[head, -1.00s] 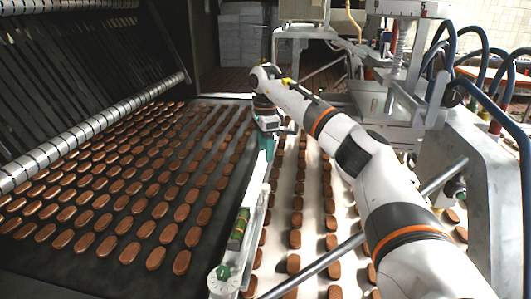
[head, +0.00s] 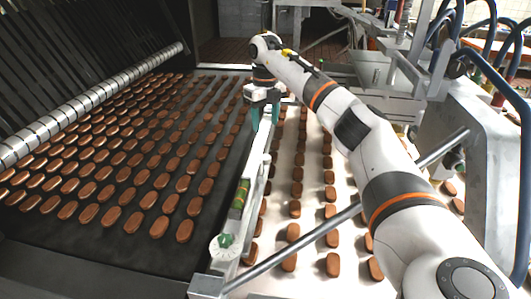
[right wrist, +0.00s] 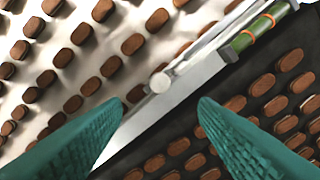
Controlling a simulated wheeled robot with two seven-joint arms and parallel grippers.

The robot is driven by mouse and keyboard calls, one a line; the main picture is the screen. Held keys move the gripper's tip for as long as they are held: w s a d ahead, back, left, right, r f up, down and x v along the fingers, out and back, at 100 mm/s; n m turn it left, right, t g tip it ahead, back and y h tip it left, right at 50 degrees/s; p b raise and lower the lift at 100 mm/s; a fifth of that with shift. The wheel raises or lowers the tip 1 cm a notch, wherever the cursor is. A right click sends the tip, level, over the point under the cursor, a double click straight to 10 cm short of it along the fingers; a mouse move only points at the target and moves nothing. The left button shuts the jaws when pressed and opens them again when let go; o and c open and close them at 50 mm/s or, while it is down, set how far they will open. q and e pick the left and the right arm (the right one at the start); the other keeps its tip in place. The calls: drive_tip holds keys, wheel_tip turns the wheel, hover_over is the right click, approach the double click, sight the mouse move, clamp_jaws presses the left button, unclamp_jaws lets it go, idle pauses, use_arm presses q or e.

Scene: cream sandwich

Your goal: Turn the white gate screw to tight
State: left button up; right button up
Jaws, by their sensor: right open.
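A white round knob with a green centre (head: 225,246) sits at the near end of the metal gate rail (head: 253,170). In the right wrist view, a small pale round end of a rod (right wrist: 160,82) lies against the rail (right wrist: 185,90), seen between my fingers. I cannot tell for sure which of these is the gate screw. My right gripper (head: 265,118) is over the far part of the rail, pointing down, well away from the near knob. Its teal fingers are apart and empty, as the right wrist view (right wrist: 163,103) also shows. My left gripper is out of view.
Rows of brown biscuits lie on the dark belt (head: 100,250) to the left and the white belt (head: 315,200) to the right. A green piece with orange bands (head: 240,195) sits on the rail. A metal rod (head: 300,245) crosses in front. Blue hoses (head: 520,150) hang at right.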

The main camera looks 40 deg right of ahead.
sight(265, 157)
wheel_tip(265, 157, down, 12)
drive_tip(key=p, duration=0.3)
drive_tip(key=shift+r, duration=0.1)
drive_tip(key=c, duration=1)
drive_tip(key=shift+m, duration=0.3)
drive_tip(key=m+p, duration=0.2)
drive_tip(key=m, duration=0.3)
drive_tip(key=shift+r+m, duration=0.1)
drive_tip(key=shift+m, duration=0.2)
drive_tip(key=m+p, duration=0.1)
drive_tip(key=m, duration=0.4)
drive_tip(key=shift+m+p, duration=0.3)
drive_tip(key=shift+p, duration=0.1)
